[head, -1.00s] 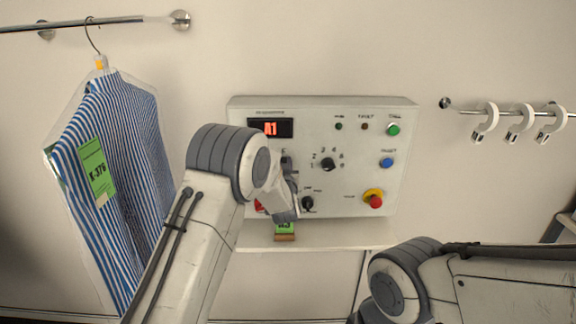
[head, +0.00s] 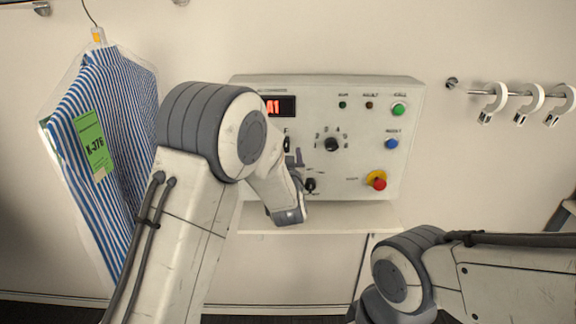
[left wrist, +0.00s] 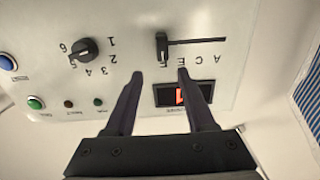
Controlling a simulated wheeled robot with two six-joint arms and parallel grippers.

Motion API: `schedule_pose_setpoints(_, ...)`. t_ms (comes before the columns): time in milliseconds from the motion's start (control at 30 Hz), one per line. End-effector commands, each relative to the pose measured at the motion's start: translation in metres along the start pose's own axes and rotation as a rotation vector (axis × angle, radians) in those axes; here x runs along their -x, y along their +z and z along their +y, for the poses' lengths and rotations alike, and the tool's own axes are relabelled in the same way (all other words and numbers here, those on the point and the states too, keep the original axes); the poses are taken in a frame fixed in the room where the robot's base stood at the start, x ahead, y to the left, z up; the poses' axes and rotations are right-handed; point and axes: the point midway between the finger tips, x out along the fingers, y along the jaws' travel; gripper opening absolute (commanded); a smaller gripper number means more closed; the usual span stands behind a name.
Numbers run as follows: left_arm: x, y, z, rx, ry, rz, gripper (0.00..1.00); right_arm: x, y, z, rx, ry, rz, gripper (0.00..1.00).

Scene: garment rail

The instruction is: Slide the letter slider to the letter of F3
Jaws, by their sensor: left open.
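The letter slider's dark knob (left wrist: 162,45) is at the left end of its slot (left wrist: 200,41) in the left wrist view, which shows the panel upside down. In the head view the knob (head: 287,145) is below the letter F. My left gripper (left wrist: 160,74) is open, with its two dark fingers pointing at the panel and the knob beyond the gap between the tips. No contact with the knob shows. In the head view my left arm hides the rest of the slider. The red display (head: 271,106) reads A1. My right gripper is out of view.
The panel (head: 405,160) also has a numbered dial (head: 332,144), a green button (head: 399,110), a blue button (head: 391,144) and a red stop knob (head: 378,180). A shelf (head: 345,218) is below. A bagged striped shirt (head: 125,130) hangs left. Several white hooks (head: 530,100) hang right.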

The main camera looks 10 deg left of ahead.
Motion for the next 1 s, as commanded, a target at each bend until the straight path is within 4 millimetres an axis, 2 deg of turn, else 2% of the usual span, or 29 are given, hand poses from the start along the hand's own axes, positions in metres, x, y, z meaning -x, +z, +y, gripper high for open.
schedule_pose_setpoints(100,0.017,0.001,0.001,0.000,0.003,0.000,0.55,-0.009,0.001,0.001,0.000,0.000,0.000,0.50)
schedule_pose_setpoints(200,0.024,0.000,0.000,0.001,0.001,0.001,0.55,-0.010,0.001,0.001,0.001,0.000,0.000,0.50)
schedule_pose_setpoints(567,0.027,0.000,0.000,0.000,0.001,-0.002,0.55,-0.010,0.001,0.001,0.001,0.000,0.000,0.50)
schedule_pose_setpoints(667,0.032,0.001,0.009,0.005,0.031,-0.031,0.55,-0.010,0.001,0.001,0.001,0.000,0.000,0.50)
schedule_pose_setpoints(733,0.041,0.005,0.025,0.012,0.085,-0.090,0.55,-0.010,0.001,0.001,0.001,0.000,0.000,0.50)
schedule_pose_setpoints(867,0.083,0.020,0.068,0.014,0.248,-0.285,0.55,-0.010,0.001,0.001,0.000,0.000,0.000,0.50)
schedule_pose_setpoints(967,0.135,0.036,0.097,-0.013,0.387,-0.476,0.55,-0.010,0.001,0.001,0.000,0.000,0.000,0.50)
schedule_pose_setpoints(1000,0.158,0.043,0.105,-0.031,0.438,-0.553,0.55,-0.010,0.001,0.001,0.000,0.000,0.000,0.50)
